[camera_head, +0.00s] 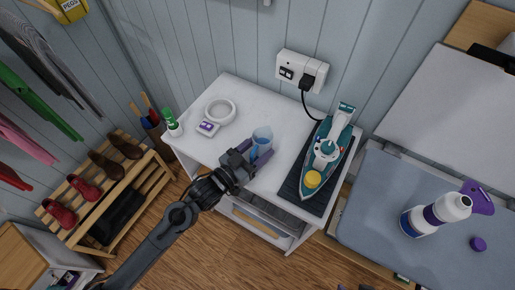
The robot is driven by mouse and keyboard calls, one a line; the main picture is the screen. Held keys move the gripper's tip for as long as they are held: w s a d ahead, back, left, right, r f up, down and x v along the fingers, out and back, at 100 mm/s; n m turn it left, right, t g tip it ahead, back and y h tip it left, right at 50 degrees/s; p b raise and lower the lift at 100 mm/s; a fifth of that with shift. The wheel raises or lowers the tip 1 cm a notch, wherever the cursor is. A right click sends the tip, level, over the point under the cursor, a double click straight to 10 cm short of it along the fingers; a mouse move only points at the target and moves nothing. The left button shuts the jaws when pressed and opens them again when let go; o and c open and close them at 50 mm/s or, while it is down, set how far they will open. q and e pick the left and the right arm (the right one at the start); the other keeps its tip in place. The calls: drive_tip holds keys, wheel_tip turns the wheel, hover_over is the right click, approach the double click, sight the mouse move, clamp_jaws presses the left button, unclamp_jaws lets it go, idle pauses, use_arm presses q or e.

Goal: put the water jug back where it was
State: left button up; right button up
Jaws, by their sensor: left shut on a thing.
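The water jug (263,135) is a small clear vessel with blue in it, near the middle of the white cabinet top (275,99). My left gripper (257,154) reaches in from the lower left and is shut on the jug's near side. The jug looks roughly upright. I cannot tell whether its base touches the cabinet top, because the gripper hides its lower part. My right gripper does not show.
A white ring-shaped item (220,104) and a green-capped bottle (172,123) stand left. A wall socket (301,70) is behind.

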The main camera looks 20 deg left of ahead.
use_arm(q)
drive_tip(key=o, duration=0.7)
drive_tip(key=shift+w+f, duration=0.1)
drive_tip(key=shift+f, duration=0.05)
drive_tip(key=o, duration=0.5)
drive_tip(key=shift+c, duration=0.2)
drive_tip(key=shift+s+a, duration=0.1)
drive_tip(key=shift+s, duration=0.15)
drive_tip(key=p+v, duration=0.1)
drive_tip(key=v, duration=1)
drive_tip(key=shift+s, duration=0.25)
drive_tip(key=shift+a, duration=0.1)
